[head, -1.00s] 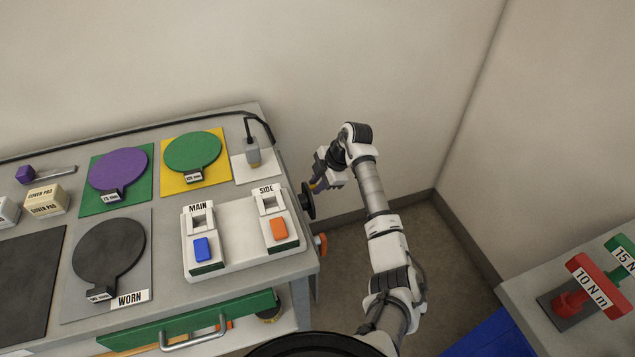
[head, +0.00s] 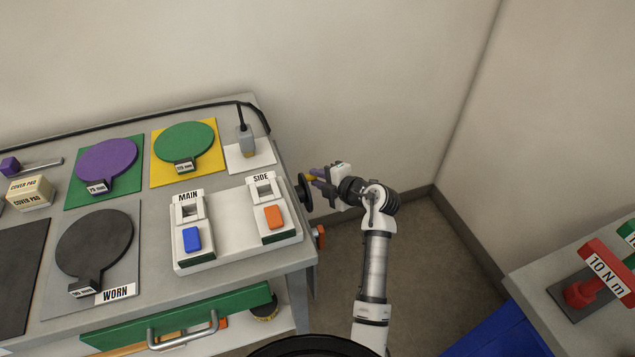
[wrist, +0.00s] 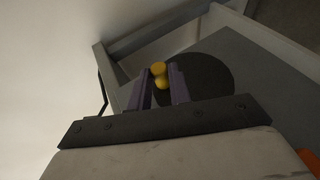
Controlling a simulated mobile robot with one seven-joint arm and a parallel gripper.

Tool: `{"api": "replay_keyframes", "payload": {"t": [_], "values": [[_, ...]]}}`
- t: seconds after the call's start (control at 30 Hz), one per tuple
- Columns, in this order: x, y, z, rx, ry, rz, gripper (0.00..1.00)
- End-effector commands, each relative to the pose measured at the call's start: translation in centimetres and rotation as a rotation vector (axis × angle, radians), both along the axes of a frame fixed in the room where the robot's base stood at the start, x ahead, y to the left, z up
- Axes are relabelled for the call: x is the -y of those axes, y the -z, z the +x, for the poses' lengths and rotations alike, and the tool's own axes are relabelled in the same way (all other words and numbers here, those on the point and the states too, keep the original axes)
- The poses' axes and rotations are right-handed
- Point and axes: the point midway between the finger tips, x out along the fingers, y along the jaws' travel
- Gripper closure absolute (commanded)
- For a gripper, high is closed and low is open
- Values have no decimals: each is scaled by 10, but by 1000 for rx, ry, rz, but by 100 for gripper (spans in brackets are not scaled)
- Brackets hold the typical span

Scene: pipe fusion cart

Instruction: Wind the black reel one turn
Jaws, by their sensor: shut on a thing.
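The black reel (head: 304,193) is a dark disc mounted on the right end of the cart. It also shows in the wrist view (wrist: 212,84) as a flat black disc. A yellow handle (wrist: 159,74) stands out from the reel, off its centre. My gripper (head: 315,175) reaches in from the right, and its purple fingers are shut on the yellow handle. In the wrist view the two fingers (wrist: 160,84) lie on either side of the handle. The handle's base and the reel's hub are partly hidden.
The cart top (head: 215,180) holds a switch box (head: 225,223) marked MAIN and SIDE near the reel, coloured pads and a grey plug-like block. An orange knob (head: 319,236) juts from the cart below the reel. Floor is clear to the right, before a bench with torque tools.

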Motion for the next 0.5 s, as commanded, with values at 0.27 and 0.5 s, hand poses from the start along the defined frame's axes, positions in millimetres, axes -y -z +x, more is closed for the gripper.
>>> {"api": "replay_keyframes", "payload": {"t": [0.27,0.5], "values": [[3,11,-11,250,0,84,100],[6,17,-18,462,0,152,100]]}}
